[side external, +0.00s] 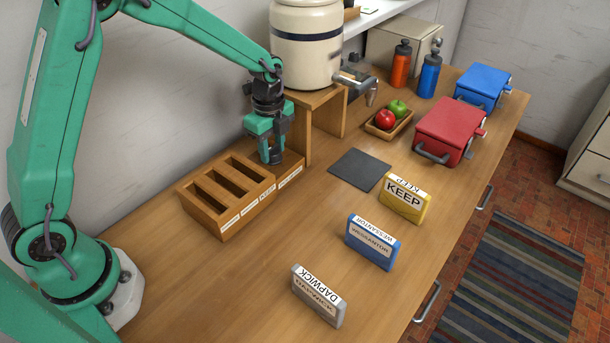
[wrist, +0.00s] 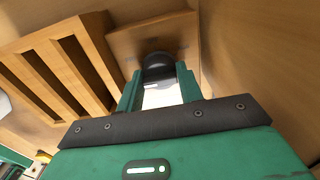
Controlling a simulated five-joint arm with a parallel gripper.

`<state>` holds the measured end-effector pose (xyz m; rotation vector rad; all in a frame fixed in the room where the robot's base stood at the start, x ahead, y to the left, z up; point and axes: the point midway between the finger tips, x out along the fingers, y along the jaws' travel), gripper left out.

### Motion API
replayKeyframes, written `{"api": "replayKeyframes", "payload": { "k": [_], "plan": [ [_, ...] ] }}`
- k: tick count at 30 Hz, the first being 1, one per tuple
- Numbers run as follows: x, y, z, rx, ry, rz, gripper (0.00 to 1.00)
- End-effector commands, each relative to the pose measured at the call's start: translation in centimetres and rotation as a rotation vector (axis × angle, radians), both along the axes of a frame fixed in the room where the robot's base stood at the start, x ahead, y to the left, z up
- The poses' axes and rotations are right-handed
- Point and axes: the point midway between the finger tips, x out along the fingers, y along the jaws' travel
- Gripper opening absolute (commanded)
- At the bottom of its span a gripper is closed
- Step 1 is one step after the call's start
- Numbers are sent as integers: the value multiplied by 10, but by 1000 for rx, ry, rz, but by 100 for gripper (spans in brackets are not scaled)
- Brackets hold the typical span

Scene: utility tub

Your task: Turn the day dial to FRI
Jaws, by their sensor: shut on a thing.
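My gripper (side external: 271,156) points down over a small wooden block (side external: 292,166) at the right end of the slotted rack. In the wrist view, its two green fingers (wrist: 158,92) are shut on a dark rounded knob, the day dial (wrist: 158,62), which stands on the block's wooden top. A bright white patch shows between the fingers below the knob; I cannot tell what it is. The knob is hidden by the fingers in the side view. No day names can be read, so the dial's setting cannot be told.
The slotted wooden rack (side external: 217,212) adjoins the block. A wooden stand (side external: 327,121) bearing a cream crock (side external: 308,50) is close behind. Grey (side external: 318,295), blue (side external: 373,242) and yellow (side external: 402,199) labelled cases stand in front. A dark mat (side external: 359,169) lies to the right.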

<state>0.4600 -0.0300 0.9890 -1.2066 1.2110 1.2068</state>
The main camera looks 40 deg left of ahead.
Motion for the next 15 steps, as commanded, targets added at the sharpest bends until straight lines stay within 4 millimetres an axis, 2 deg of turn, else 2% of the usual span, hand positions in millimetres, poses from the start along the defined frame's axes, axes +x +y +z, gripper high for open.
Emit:
{"api": "replayKeyframes", "payload": {
  "k": [7, 15],
  "plan": [
    [0, 0, 1, 0, 0, -169, 14],
    [0, 0, 1, 0, 0, -254, 14]
  ]
}}
